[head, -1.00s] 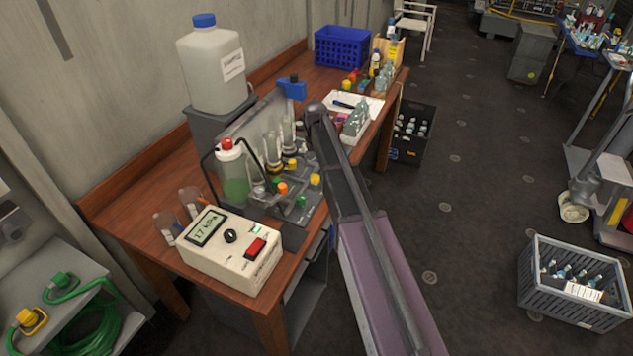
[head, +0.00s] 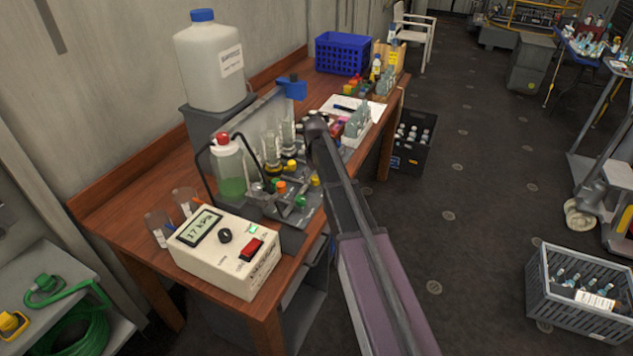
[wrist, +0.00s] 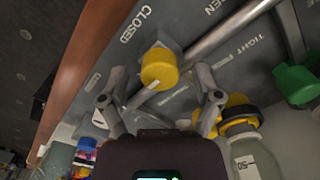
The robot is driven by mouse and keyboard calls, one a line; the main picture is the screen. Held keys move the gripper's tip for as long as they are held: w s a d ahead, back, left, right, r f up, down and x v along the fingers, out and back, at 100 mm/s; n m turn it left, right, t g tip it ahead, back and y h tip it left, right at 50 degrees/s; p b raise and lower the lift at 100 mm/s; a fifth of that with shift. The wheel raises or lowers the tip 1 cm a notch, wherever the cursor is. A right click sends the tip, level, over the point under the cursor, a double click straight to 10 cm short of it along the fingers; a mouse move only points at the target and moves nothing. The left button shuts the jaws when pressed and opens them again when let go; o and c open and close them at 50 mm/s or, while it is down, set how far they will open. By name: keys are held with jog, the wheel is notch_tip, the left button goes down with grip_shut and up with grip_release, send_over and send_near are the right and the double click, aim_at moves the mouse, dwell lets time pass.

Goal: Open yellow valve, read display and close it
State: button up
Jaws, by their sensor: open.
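The yellow valve knob (wrist: 158,68) sits on a grey plate in the wrist view, between the spread fingers of my gripper (wrist: 160,90). The fingers are open, one to each side and a little below the knob, with no clear contact. The words CLOSED and TIGHT show on the plate. I cannot tell the knob's setting from its pale pointer. In the head view, a yellow knob (head: 315,180) shows beside my arm; my fingers are hard to make out there. The display (head: 201,226) on the cream box (head: 222,258) reads 17 kPa.
A green knob (wrist: 296,84) and a yellow-collared bottle (wrist: 240,130) are close on the right in the wrist view. A green-liquid bottle (head: 230,172), glass cylinders and a white canister (head: 208,62) crowd the wooden bench (head: 110,222). A grey crate (head: 580,292) stands on open floor.

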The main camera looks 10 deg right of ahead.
jog(key=shift+f, duration=0.15)
grip_shut()
jog(key=shift+d, duration=0.15)
